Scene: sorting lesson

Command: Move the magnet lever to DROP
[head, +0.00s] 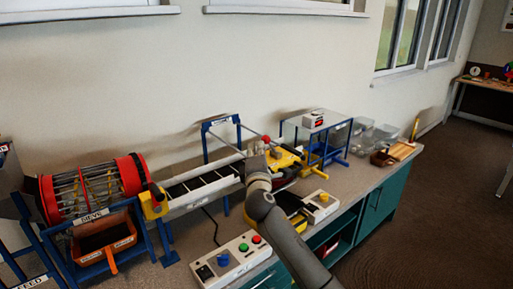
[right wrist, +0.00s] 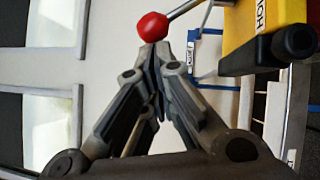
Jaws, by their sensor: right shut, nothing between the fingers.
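The magnet lever is a metal rod with a red ball knob (head: 266,139). In the right wrist view the red knob (right wrist: 152,27) is right at my fingertips, with its rod running up and right toward a yellow housing (right wrist: 262,28). The housing carries a white label, partly cut off, that starts with "HO". No DROP label is readable. My right gripper (head: 257,148) is shut and empty, its tips (right wrist: 155,48) close against the knob; I cannot tell if they touch. My left gripper is not in view.
A conveyor (head: 205,184) with a blue frame lies left of the right gripper, and a red drum sieve (head: 95,188) beyond it. A control box (head: 232,258) with coloured buttons stands at the front edge.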

